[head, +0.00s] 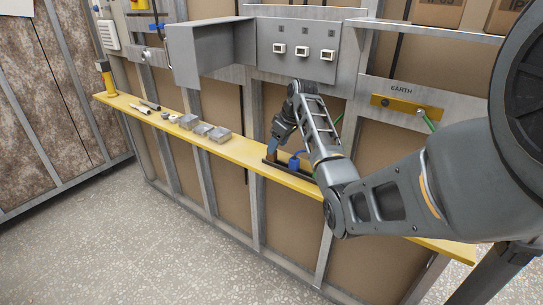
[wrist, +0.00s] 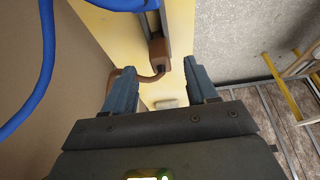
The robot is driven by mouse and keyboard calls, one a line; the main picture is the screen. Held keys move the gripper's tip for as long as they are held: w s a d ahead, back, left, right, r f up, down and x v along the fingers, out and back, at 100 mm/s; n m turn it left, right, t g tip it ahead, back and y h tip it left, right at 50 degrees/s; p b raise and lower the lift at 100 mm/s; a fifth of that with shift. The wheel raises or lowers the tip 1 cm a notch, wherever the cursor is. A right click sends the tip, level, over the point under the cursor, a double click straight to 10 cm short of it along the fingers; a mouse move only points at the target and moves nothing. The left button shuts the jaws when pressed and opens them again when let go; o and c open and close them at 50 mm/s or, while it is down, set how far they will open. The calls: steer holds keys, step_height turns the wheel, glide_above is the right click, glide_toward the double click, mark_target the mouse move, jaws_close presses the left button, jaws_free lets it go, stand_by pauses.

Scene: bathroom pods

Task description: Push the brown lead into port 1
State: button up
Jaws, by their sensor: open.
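The brown lead's plug (wrist: 158,48) is in the wrist view, at the end of a dark rail over the yellow shelf, its brown cable curving off to the left. My gripper (wrist: 156,78) is open, its two blue-grey fingers apart on either side of the lead's line, with the plug just beyond the tips. I see no grip on it. In the head view my gripper (head: 272,149) is low over the shelf, and the brown plug is hard to make out there. A grey panel (head: 300,36) above holds three pale-framed ports (head: 302,51); I cannot read their numbers.
A blue plug (head: 294,163) stands on the shelf beside my gripper; a blue cable (wrist: 45,60) loops at the wrist view's left. The yellow shelf (head: 240,153) also bears several grey boxes (head: 204,128). An open grey door (head: 199,55) juts out left of the ports.

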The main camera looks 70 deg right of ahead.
mark_target(272, 157)
steer(key=x, duration=0.5)
steer(key=shift+w+d+r, duration=0.1)
steer(key=shift+w+r, duration=0.05)
steer(key=shift+w, duration=0.1)
